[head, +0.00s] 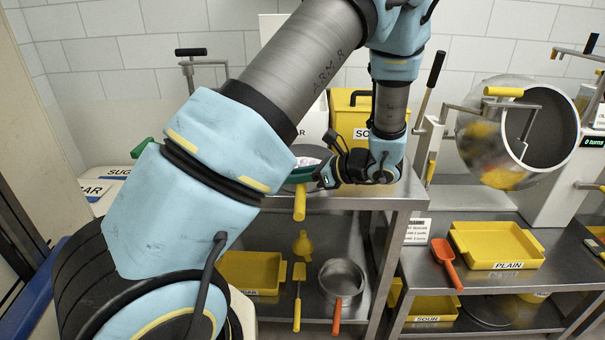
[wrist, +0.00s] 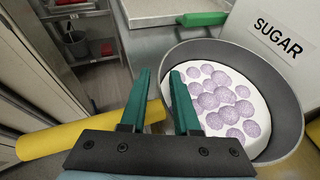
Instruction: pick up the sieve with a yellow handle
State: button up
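The sieve with a yellow handle (wrist: 60,136) rests at the bench edge. Its round grey rim (wrist: 291,93) is at the right of the wrist view, with purple-speckled round pieces on a white bed inside. In the head view its yellow handle (head: 300,204) juts past the bench edge, and my arm partly hides its bowl. My gripper (wrist: 160,72) has two green fingers apart with nothing clearly held between them. The handle passes across behind the fingers, close to the rim; whether they touch it I cannot tell. In the head view my gripper (head: 312,173) is beside the bowl.
A white SUGAR box (wrist: 280,28) stands against the bowl's far side, with a green handle (wrist: 202,18) nearby. On the lower shelf are a pan with an orange handle (head: 337,316) and a yellow-handled tool (head: 297,313). A yellow PLAIN tray (head: 497,242) is at right.

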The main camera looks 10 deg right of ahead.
grip_shut()
jog(key=shift+f, duration=0.1)
dwell(1.0)
